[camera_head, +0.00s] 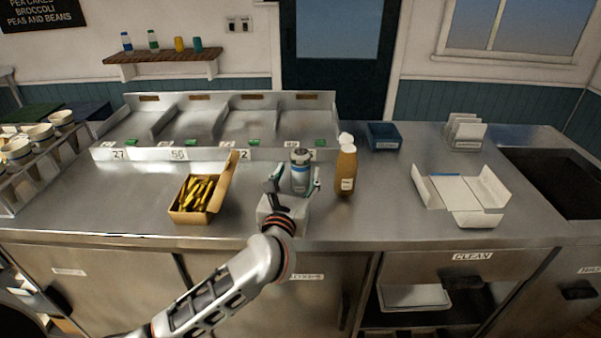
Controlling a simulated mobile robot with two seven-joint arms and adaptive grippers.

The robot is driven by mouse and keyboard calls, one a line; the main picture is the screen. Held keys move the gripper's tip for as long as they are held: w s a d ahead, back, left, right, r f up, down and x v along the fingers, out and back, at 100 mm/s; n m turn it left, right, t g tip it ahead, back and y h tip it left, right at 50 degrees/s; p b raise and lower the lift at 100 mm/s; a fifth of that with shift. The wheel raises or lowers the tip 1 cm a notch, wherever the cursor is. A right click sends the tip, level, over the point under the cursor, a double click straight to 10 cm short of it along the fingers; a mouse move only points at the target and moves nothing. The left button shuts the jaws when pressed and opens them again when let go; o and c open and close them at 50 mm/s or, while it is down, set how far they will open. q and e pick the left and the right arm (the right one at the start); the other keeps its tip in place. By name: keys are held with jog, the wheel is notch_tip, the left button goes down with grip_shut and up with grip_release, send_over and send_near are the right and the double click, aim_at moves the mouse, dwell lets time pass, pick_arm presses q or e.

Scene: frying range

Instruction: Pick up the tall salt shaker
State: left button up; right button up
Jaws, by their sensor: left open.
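The tall salt shaker (300,172), a grey cylinder with a blue band and a dark-topped cap, stands upright on the steel counter. My left gripper (295,188) is open, with one finger to the left of the shaker and one to its right. The gripper's body hides the shaker's foot. I cannot tell whether the fingers touch it. My right gripper is not in view.
A brown bottle (346,172) with a white top stands close to the right of the shaker. An open box of fries (188,214) lies to the left. The fryer wells (240,122) are behind. An unfolded white carton (462,194) lies to the right.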

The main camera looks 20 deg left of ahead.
aim_at(299, 170)
pick_arm(q)
jog(key=shift+w+a, duration=0.15)
jog(key=shift+w, duration=1.75)
grip_shut()
jog(key=shift+r, duration=0.1)
jog(key=shift+r, duration=0.1)
